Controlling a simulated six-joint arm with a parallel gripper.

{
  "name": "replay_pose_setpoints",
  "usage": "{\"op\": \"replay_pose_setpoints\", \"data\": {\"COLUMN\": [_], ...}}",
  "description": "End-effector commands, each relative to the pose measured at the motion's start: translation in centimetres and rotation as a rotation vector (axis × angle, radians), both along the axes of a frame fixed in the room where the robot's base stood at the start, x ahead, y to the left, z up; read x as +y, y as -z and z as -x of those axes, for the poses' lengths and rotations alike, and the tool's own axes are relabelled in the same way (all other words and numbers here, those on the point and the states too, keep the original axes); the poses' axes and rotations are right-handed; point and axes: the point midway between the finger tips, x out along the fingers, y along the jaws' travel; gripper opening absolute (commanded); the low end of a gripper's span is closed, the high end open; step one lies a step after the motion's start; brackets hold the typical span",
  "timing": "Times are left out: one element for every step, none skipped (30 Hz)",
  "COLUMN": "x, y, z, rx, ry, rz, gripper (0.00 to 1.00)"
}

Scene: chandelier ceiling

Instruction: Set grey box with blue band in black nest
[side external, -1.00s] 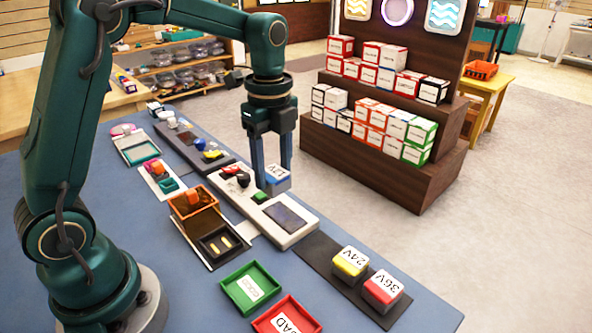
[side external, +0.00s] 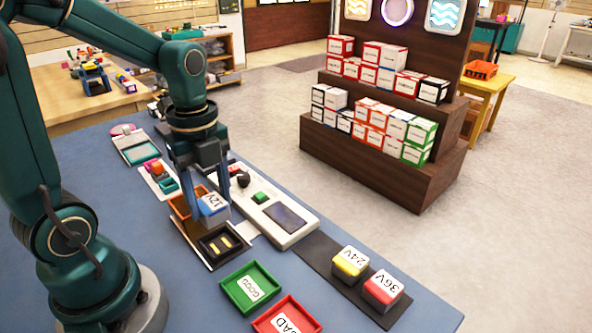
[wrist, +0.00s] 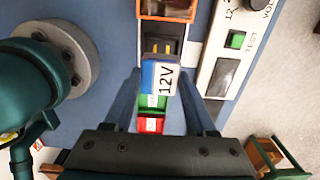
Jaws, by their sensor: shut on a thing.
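The grey box with a blue band (side external: 213,204), marked 12V on its white top, is held between the fingers of my gripper (side external: 208,212). In the wrist view the box (wrist: 160,77) sits between my two blue fingers. The black nest (side external: 238,234), with yellow contact strips inside, lies on the table just in front and to the right of the box in the side view. In the wrist view the nest (wrist: 148,45) shows just above the box, partly covered by it. The box appears to be above the table, apart from the nest.
An orange tray (side external: 180,207) adjoins the nest. A white tester with a screen (side external: 300,216) lies to its right. A green tray (side external: 240,303), a red tray (side external: 268,324), a yellow-banded 24V box (side external: 350,269) and a red-banded 36V box (side external: 382,294) are nearer the camera.

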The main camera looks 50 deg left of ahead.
Motion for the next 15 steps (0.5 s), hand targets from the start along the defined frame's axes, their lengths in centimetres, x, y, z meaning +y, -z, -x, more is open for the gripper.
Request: {"op": "replay_pose_setpoints", "data": {"x": [0.1, 0.1, 0.2, 0.1, 0.1, 0.1, 0.1, 0.1, 0.1, 0.1, 0.1, 0.1, 0.1, 0.1, 0.1], "y": [0.0, 0.0, 0.2, 0.4, 0.6, 0.9, 1.1, 1.4, 1.8, 2.0, 2.3, 2.6, 2.9, 3.1, 3.4], "z": [-0.1, -0.1, -0.1, 0.0, 0.0, 0.0, 0.0, 0.0, 0.0, 0.0, 0.0, 0.0, 0.0, 0.0, -0.1], "rx": [-0.007, -0.009, -0.008, -0.006, -0.005, -0.005, -0.005, -0.005, -0.003, -0.004, -0.004, -0.003, -0.003, -0.004, -0.004], "ry": [-0.005, -0.006, -0.007, -0.007, -0.007, -0.007, -0.007, -0.007, -0.007, -0.007, -0.007, -0.007, -0.007, -0.007, -0.007], "rz": [-0.002, -0.003, -0.003, -0.002, -0.002, -0.002, -0.002, -0.002, -0.001, -0.001, -0.001, -0.001, -0.001, -0.002, -0.002], "gripper": [0.0, 0.0, 0.0, 0.0, 0.0, 0.0, 0.0, 0.0, 0.0, 0.0, 0.0, 0.0, 0.0, 0.0, 0.0]}}
